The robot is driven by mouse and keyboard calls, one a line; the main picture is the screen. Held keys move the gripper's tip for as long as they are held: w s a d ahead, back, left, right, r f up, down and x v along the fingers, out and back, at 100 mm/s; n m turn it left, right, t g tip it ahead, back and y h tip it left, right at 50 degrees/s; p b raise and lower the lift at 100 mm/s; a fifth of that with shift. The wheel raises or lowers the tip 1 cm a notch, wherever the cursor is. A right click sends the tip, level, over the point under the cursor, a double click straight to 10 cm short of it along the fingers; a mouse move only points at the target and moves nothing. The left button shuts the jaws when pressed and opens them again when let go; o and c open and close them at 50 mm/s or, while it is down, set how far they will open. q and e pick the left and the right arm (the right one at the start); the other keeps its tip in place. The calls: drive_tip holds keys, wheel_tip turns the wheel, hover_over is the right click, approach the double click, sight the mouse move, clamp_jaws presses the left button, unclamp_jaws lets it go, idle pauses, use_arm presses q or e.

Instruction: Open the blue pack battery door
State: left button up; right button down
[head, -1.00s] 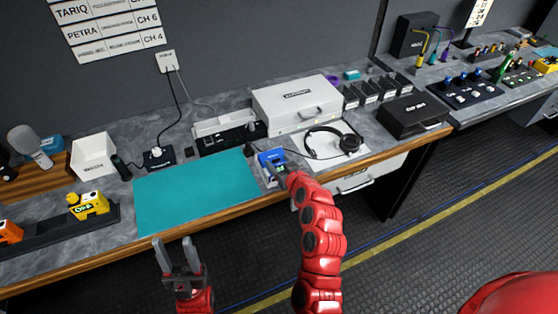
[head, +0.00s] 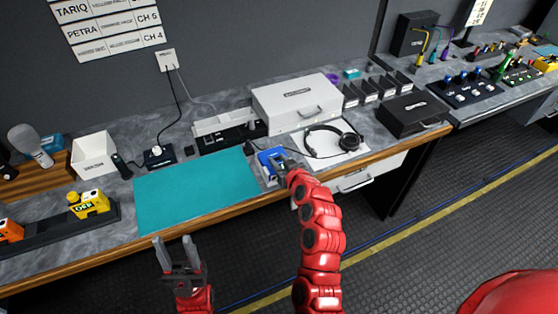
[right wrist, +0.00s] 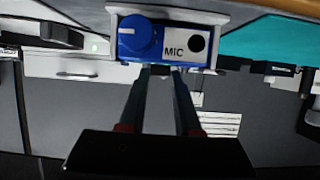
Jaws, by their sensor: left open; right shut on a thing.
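The blue pack (head: 268,157) sits in a white holder (right wrist: 113,22) on the bench, just right of the teal mat. In the right wrist view its blue end (right wrist: 177,30) shows a round knob, a MIC label and a dark round socket. My right gripper (head: 281,165) is at the pack's near right side. In the right wrist view its fingers (right wrist: 161,72) reach the pack's edge, close together and shut on part of it. The fingertips and the battery door are hard to make out. My left gripper (head: 177,245) is open and empty, in front of the bench edge.
The teal mat (head: 195,188) is clear. Headphones (head: 333,139) lie on a white sheet right of the pack, with a white case (head: 296,100) behind. A rack with a yellow pack (head: 90,204) is at the left.

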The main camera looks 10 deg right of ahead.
sight(276, 159)
drive_tip(key=shift+w+a+r+g+h+p, duration=0.15)
drive_tip(key=shift+r+g+p, duration=0.35)
drive_tip(key=shift+p, duration=0.25)
drive_tip(key=shift+w+d+r+g+h+p, duration=0.15)
drive_tip(key=shift+r+g+p, duration=0.3)
drive_tip(key=shift+p, duration=0.3)
drive_tip(key=shift+w+a+r+g+p, duration=0.2)
drive_tip(key=shift+r+g+p, duration=0.2)
drive_tip(key=shift+g, duration=0.15)
drive_tip(key=shift+w+r+g+h, duration=0.2)
drive_tip(key=shift+w+g+h, duration=0.2)
drive_tip(key=shift+g, duration=0.3)
drive_tip(key=shift+w+a+r+g+h+b, duration=0.2)
drive_tip(key=shift+w+r+g+h+b, duration=0.25)
drive_tip(key=shift+g+b, duration=0.55)
drive_tip(key=c, duration=0.6)
unclamp_jaws()
